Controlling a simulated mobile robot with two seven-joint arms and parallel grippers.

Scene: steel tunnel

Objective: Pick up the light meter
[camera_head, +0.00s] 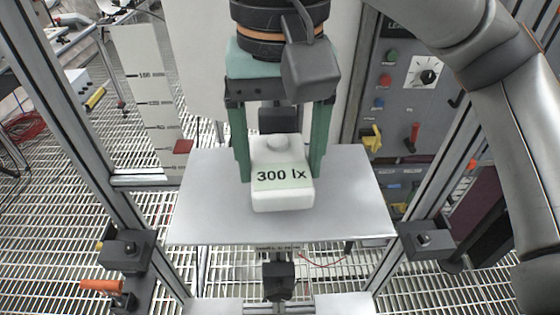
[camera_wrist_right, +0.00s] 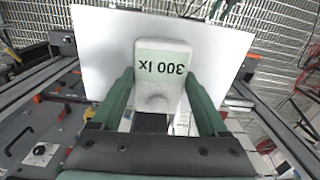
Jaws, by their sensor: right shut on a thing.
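The light meter (camera_head: 283,198) is a white box with a round knob on top and a pale green display reading "300 lx". It is over the grey plate (camera_head: 210,215); whether its underside touches the plate I cannot tell. My right gripper (camera_head: 281,177) comes down from above, its two green fingers closed on opposite sides of the meter. In the right wrist view the meter (camera_wrist_right: 162,72) sits between the fingertips, its display upside down. My left gripper is not in view.
Metal uprights (camera_head: 75,135) flank the plate, with dark clamps (camera_head: 126,249) at its front corners. A control panel (camera_head: 405,95) with knobs and coloured buttons stands at the right. A scale board (camera_head: 147,95) stands behind left. The plate is clear around the meter.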

